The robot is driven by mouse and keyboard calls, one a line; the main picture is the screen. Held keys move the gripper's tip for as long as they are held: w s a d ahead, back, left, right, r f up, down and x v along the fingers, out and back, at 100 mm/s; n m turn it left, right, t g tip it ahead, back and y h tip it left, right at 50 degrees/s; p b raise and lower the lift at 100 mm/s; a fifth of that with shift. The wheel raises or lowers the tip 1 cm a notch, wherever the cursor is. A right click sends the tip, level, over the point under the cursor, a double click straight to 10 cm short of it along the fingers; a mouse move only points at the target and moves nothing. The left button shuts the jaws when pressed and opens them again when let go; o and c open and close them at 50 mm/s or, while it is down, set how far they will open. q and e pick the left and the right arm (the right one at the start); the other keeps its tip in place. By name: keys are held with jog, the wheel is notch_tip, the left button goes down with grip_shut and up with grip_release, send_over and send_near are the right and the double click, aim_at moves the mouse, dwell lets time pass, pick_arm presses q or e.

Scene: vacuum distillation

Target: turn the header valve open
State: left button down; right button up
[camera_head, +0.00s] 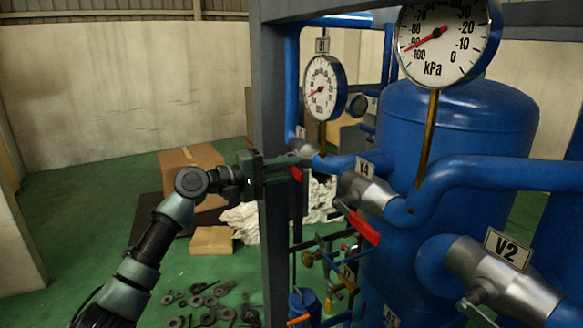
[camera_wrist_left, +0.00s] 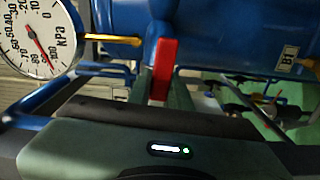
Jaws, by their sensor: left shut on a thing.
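My left gripper (camera_head: 299,165) reaches in from the left, past the grey upright of the frame, and is shut on a red valve handle (camera_head: 296,174). In the left wrist view, that red handle (camera_wrist_left: 163,68) stands up between the green fingers of my left gripper (camera_wrist_left: 163,97). The handle belongs to a small silver valve (camera_head: 303,148) on blue pipe below the smaller gauge; the fingers hide part of it. No readable label marks it as the header valve. My right gripper is not in view.
A grey upright (camera_head: 273,90) stands close beside my left forearm. A second silver valve (camera_head: 364,191) with a red lever (camera_head: 362,228) is nearby to the right. The V2 valve (camera_head: 500,280), blue tank (camera_head: 455,120) and gauges (camera_head: 325,88) crowd the right. Cardboard boxes (camera_head: 212,240) lie behind.

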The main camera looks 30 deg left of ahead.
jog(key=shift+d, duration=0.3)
pick_arm(q)
jog(key=c, duration=1.3)
grip_release()
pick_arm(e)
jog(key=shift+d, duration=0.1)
pick_arm(q)
jog(key=shift+a+f, duration=0.1)
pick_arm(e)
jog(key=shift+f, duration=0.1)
pick_arm(q)
jog(key=shift+s+a+f+b, duration=0.1)
jog(key=shift+s+a+b, duration=0.2)
jog(key=shift+b, duration=0.1)
jog(key=b+v, duration=0.3)
jog(key=v, duration=0.3)
jog(key=shift+s+a, duration=0.15)
jog(key=shift+s, duration=0.25)
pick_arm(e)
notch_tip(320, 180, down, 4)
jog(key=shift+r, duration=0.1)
